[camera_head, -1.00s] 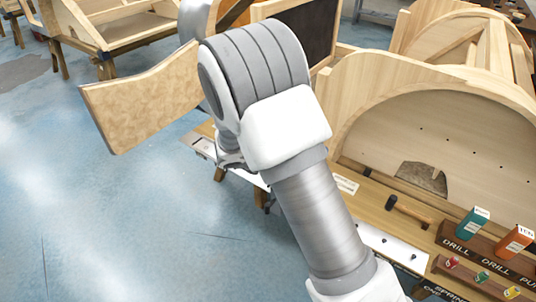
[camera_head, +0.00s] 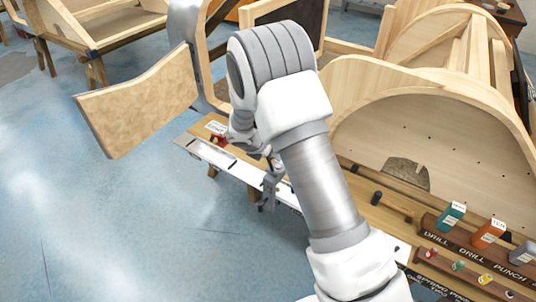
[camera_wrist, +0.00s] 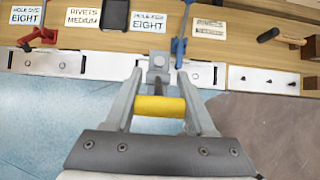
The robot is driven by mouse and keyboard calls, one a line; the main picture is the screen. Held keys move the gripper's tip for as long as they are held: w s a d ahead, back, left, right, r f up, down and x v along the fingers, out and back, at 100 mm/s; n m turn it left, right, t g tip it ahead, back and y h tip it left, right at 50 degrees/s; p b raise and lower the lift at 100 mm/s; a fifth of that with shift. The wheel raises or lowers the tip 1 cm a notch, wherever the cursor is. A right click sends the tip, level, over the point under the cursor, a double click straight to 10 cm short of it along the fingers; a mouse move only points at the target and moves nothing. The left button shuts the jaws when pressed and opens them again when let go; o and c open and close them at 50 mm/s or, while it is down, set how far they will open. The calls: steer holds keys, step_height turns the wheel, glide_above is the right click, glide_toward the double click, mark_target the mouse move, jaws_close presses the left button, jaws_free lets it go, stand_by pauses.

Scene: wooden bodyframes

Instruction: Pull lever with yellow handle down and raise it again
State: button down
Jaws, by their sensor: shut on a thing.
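The lever's yellow handle (camera_wrist: 160,106) lies crosswise between the two fingers of my gripper (camera_wrist: 160,108) in the wrist view. My gripper is shut on it. The lever's grey metal mount (camera_wrist: 158,72) sits just beyond the handle, at the front edge of the bench. In the head view my arm covers most of this area, and I cannot make out the yellow handle there.
A red clamp-like tool (camera_wrist: 38,37) and a blue tool (camera_wrist: 184,32) stand on either side of the lever. Label cards, including a "Rivets Medium" card (camera_wrist: 95,15), lie behind. A hammer (camera_wrist: 281,37) lies to the right. Open blue floor (camera_head: 90,220) lies in front.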

steer(key=shift+d, duration=0.3)
steer(key=shift+c, duration=1.2)
jaws_free()
steer(key=shift+w+f, duration=0.1)
steer(key=shift+a, duration=0.1)
steer(key=shift+s+a+r, duration=0.25)
steer(key=shift+a+r, duration=0.05)
steer(key=shift+r, duration=0.2)
steer(key=v, duration=1.6)
steer(key=shift+d+r, duration=0.1)
steer(key=shift+r, duration=0.05)
